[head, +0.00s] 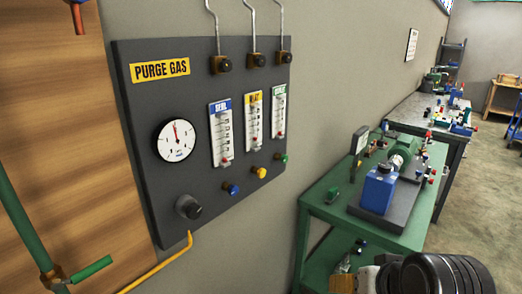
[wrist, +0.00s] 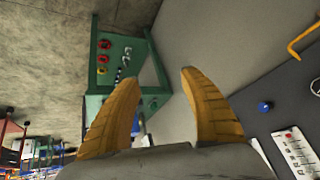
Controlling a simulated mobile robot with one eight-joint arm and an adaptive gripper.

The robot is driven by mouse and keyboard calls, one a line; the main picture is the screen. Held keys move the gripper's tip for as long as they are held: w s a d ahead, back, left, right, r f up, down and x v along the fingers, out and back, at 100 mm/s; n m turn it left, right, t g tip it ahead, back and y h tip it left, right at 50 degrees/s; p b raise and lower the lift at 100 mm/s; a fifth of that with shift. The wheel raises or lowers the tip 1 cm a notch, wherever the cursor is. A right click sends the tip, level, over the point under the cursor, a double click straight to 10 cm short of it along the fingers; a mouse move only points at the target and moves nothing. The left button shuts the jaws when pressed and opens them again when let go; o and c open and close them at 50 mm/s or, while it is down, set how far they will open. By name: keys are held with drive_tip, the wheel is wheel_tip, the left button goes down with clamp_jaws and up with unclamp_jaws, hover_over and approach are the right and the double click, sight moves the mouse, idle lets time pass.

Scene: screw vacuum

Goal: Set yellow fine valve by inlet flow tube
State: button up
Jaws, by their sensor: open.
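The yellow fine valve (head: 260,172) is a small round knob on the dark purge gas panel (head: 135,110). The inlet flow tube (head: 253,115), with a yellow label, is above it; its red float shows low in the scale. The label is too small to read surely. My gripper (wrist: 160,75) has two orange-yellow fingers spread apart with nothing between them. It is away from the panel, which lies at the right in the wrist view. The yellow valve is not visible in the wrist view.
A blue knob (head: 231,189) and a green knob (head: 282,158) flank the yellow one. A gauge (head: 175,140) and black knob (head: 188,206) are at left. A yellow hose (head: 165,262) runs below. A green bench (head: 325,205) with a blue pump (head: 379,190) stands right.

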drive_tip(key=w+a+r+m+y, duration=0.25)
drive_tip(key=w+a+m, duration=0.2)
drive_tip(key=w, duration=0.35)
drive_tip(key=w+a+r+m+y, duration=0.1)
drive_tip(key=w+a+m+y, duration=0.25)
drive_tip(key=w+a, duration=0.4)
drive_tip(key=m+t+y, duration=0.4)
drive_tip(key=m+y, duration=0.3)
approach(263, 173)
drive_tip(key=shift+m, duration=0.3)
drive_tip(key=b+x, duration=0.2)
drive_tip(key=x, duration=0.7)
drive_tip(key=shift+w+a+f, duration=0.1)
drive_tip(key=shift+f, duration=0.1)
drive_tip(key=shift+w+a+r, duration=0.1)
drive_tip(key=shift+w+a, duration=0.35)
drive_tip(key=shift+a, duration=0.1)
clamp_jaws()
